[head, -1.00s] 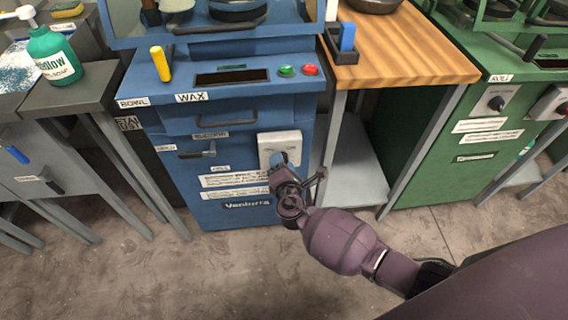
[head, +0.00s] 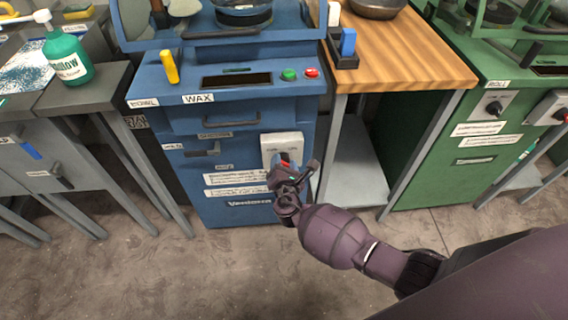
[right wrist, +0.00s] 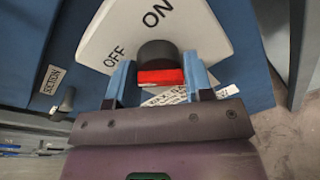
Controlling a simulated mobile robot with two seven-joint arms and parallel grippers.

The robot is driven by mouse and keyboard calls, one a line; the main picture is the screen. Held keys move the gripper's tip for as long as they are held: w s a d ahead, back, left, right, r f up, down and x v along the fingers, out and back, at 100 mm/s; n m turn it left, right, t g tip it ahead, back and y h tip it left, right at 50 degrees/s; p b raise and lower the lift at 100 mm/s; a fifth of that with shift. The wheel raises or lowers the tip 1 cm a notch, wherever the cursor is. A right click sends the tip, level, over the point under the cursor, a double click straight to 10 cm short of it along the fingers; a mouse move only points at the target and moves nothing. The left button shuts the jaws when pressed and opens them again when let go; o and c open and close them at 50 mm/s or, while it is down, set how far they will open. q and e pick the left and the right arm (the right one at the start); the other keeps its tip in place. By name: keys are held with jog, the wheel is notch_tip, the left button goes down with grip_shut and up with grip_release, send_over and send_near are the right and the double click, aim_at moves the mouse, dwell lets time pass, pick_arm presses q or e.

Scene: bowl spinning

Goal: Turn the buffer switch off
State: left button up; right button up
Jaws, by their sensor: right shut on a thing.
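The buffer switch is a white plate (head: 282,143) on the front of the blue machine, with a dark knob. In the right wrist view the plate (right wrist: 115,40) is tilted and marked OFF at its left and ON at its top. Its black knob (right wrist: 157,54) has a red face (right wrist: 161,77). My right gripper (head: 285,168) is at the switch; in the right wrist view its two blue fingers (right wrist: 160,80) stand on either side of the knob and are shut on it. Which label the knob points to is hard to tell. My left gripper is out of view.
The blue machine (head: 250,211) has a yellow lever (head: 170,67), green button (head: 289,74) and red button (head: 312,72) above. A wooden-topped table (head: 410,60) stands to its right, then a green machine (head: 430,160). A grey table (head: 85,88) with a green bottle (head: 67,57) is at left.

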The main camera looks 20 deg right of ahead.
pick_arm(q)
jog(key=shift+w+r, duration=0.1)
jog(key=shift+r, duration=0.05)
pick_arm(e)
jog(key=shift+w+r, duration=0.25)
jog(key=shift+r, duration=0.15)
jog(key=o, duration=0.8)
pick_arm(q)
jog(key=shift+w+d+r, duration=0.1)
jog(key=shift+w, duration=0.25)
pick_arm(e)
jog(key=shift+o, duration=0.3)
jog(key=shift+s+a+f, duration=0.1)
jog(key=shift+f, duration=0.1)
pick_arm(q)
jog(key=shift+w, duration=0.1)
pick_arm(e)
jog(key=shift+s, duration=0.1)
jog(key=shift+s, duration=0.25)
pick_arm(q)
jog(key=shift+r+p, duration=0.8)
jog(key=shift+p, duration=0.2)
pick_arm(e)
jog(key=v, duration=1)
